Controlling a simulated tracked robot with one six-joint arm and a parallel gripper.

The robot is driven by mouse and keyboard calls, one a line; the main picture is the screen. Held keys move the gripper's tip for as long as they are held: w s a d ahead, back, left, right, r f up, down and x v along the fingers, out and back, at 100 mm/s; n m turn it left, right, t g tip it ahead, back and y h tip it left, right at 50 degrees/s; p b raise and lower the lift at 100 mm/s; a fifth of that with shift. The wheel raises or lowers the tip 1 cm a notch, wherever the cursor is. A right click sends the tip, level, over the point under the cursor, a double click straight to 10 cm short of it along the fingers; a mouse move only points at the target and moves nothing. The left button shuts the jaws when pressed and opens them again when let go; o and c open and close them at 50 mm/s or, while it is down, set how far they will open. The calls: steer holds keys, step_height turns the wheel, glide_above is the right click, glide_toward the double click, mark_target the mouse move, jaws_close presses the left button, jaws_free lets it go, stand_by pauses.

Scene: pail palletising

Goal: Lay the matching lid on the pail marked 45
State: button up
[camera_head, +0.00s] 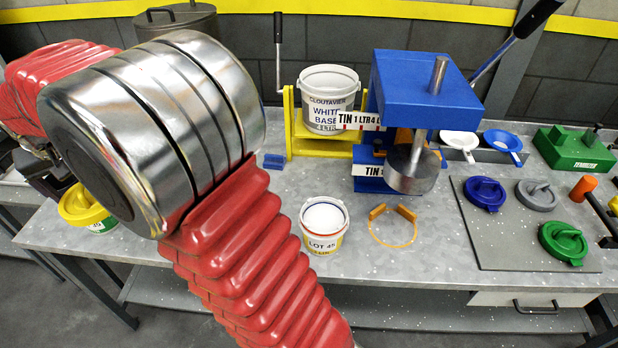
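The pail marked LOT 45 (324,242) stands upright on the grey bench, right of my red-sleeved arm. It is small and white with coloured bands, and its top is open on white contents. Three lids lie apart on a dark grey panel (492,243) at the right: a blue lid (484,193), a grey lid (537,194) and a green lid (563,241). Each has a raised handle. My arm crosses the left and centre foreground. My gripper is out of the picture, so its state and anything in it are hidden.
A blue press (420,85) stands behind the pail, beside a larger pail (327,95) in a yellow frame. An orange ring (392,228) lies right of the pail. A yellow-topped pail (82,204) is at left. Scoops (503,142) and a green box (573,148) stand back right.

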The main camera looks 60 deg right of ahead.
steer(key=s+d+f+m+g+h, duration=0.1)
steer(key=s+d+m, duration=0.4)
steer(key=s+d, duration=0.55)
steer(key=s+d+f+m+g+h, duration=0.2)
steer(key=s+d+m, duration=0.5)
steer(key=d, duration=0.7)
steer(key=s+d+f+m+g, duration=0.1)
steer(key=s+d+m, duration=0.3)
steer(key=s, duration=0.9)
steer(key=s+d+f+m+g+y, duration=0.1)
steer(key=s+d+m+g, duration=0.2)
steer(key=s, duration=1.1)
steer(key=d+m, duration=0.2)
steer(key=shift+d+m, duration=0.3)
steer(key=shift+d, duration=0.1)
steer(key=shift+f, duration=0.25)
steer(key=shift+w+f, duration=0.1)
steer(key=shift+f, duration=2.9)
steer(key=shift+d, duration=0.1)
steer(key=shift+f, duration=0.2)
